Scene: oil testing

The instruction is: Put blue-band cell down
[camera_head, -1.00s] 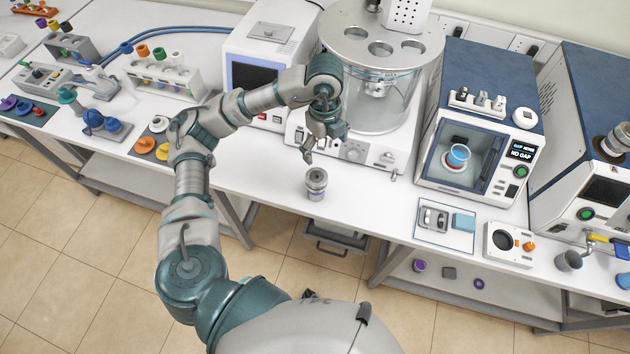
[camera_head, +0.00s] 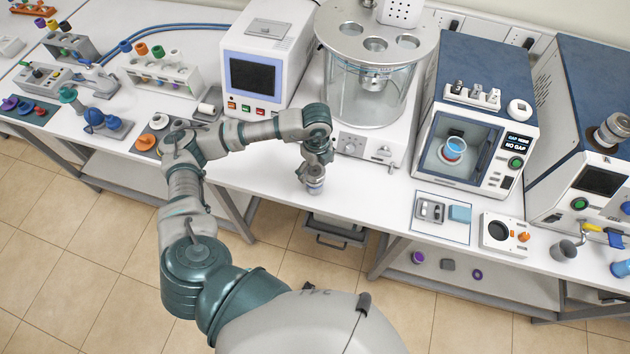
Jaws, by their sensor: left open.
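A small metallic cylindrical cell (camera_head: 316,187) stands upright at the front edge of the bench, with a bluish tint on its visible lower part. My left gripper (camera_head: 314,174) points down at it from above, with its open fingers at the cell's top. The fingers hide most of the cell's upper part, and I cannot tell whether they touch it. A blue cup (camera_head: 453,149) with a reddish lower edge sits inside the tester chamber at the right. My right gripper is not in view.
A glass bath with a round holed lid (camera_head: 376,44) stands behind the gripper. A white instrument (camera_head: 252,75) is left of it, and the blue-topped tester (camera_head: 489,62) is right. A tray (camera_head: 441,216) lies at the front right. The bench strip right of the cell is clear.

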